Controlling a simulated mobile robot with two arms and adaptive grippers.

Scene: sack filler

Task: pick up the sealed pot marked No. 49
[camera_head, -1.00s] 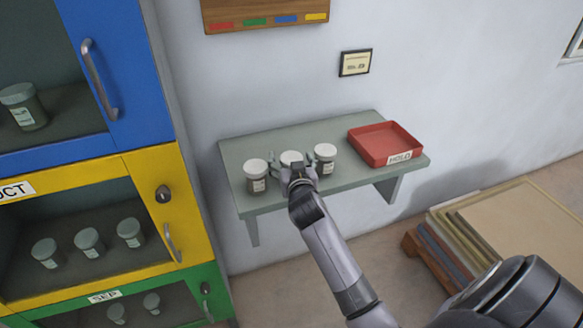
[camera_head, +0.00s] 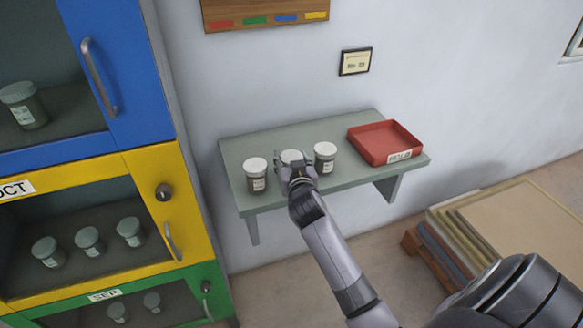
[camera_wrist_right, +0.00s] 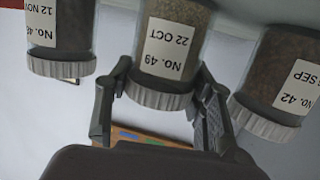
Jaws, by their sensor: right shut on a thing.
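The pot marked No. 49 (camera_wrist_right: 172,60) is the middle one of three pots and shows upside down in the right wrist view. Its label reads "NO. 49 22 OCT" and it has a ribbed, pale grey lid. In the head view, its lid (camera_head: 291,156) shows between its neighbours on the shelf, with its body mostly hidden behind my right gripper (camera_head: 296,168). My right gripper's fingers (camera_wrist_right: 163,82) are on both sides of the pot, shut on it near the lid. I cannot see any lift off the shelf. My left gripper is not in view.
The grey-green wall shelf (camera_head: 240,150) also holds a red tray (camera_head: 372,130). Coloured cabinets (camera_head: 185,205) with pots stand left; a stacked pallet (camera_head: 440,250) is right.

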